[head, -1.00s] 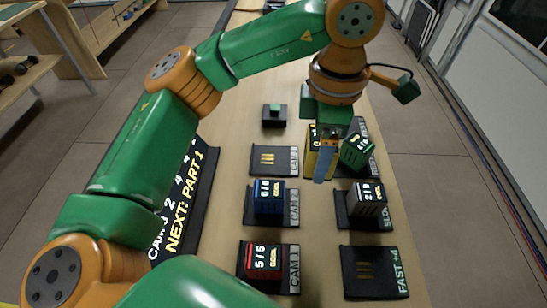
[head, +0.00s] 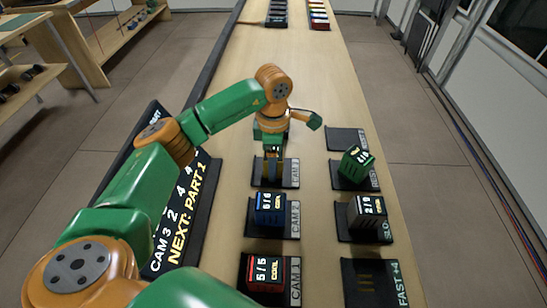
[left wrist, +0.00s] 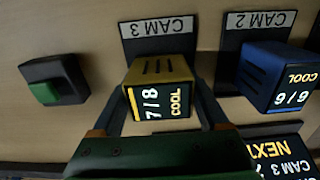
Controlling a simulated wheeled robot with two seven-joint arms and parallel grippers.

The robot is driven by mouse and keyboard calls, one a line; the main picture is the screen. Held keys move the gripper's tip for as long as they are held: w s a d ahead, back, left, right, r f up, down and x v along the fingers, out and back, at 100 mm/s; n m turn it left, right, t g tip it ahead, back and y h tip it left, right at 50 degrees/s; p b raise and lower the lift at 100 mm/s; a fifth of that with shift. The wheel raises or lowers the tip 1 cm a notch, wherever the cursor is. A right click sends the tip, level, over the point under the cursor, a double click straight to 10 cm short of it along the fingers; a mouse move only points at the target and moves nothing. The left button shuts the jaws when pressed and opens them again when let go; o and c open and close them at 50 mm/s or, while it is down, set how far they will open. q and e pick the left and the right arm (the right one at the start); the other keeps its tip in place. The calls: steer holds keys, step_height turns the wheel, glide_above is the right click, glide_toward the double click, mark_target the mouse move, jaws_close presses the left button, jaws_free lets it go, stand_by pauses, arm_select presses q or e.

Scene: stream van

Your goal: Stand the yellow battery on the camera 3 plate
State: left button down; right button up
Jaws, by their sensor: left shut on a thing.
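The yellow battery (left wrist: 160,70) shows in the left wrist view between the fingers of my left gripper (head: 273,170), which is shut on it. It looks upright, its display reading 7/8 COOL. The black camera 3 plate (left wrist: 136,46) lies under and behind it, with the CAM 3 label showing. In the head view the gripper is over the camera 3 plate (head: 291,180) and mostly hides the battery. I cannot tell whether its base touches the plate. My right gripper is not in view.
A blue battery (head: 269,208) stands on the CAM 2 plate and a red one (head: 264,271) on the CAM 1 plate. At right are a green battery (head: 355,163), a grey battery (head: 369,210) and two empty plates. A green button (left wrist: 45,93) is near camera 3.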

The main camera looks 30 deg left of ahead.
arm_select(q)
steer(key=shift+f, duration=0.15)
jaws_free()
steer(key=shift+r, duration=0.35)
step_height(320, 180, up, 7)
steer(key=shift+r+b, duration=0.15)
steer(key=shift+b, duration=0.2)
step_height(320, 180, up, 4)
steer(key=shift+r+p, duration=0.25)
steer(key=shift+p, duration=0.5)
